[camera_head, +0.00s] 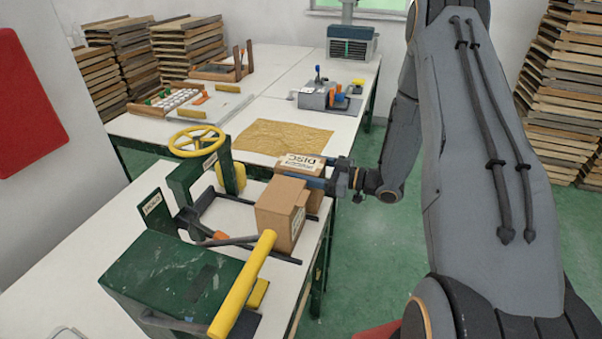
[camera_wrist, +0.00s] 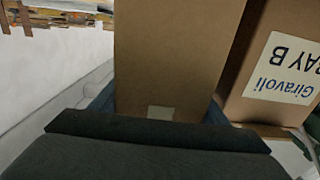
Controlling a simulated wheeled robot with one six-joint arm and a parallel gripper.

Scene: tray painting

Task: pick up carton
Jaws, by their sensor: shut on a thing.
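A brown cardboard carton (camera_head: 300,164) with a "DISC" label on top stands at the right edge of the near white table. My gripper (camera_head: 318,174) reaches it from the right and is shut on it, with a blue finger along its near side. In the wrist view the held carton (camera_wrist: 175,55) fills the middle between the fingers. A second carton (camera_head: 278,213) stands just in front of it. That one also shows at the right of the wrist view (camera_wrist: 260,65), with a "Giravoli TRAY B" label. The held carton's lower part is mostly hidden in the head view.
A green press with a yellow handwheel (camera_head: 198,142) stands left of the cartons. A green box (camera_head: 175,275) and a yellow-handled lever (camera_head: 243,285) are in front. A brown sheet (camera_head: 283,137) lies behind. Green floor is open to the right.

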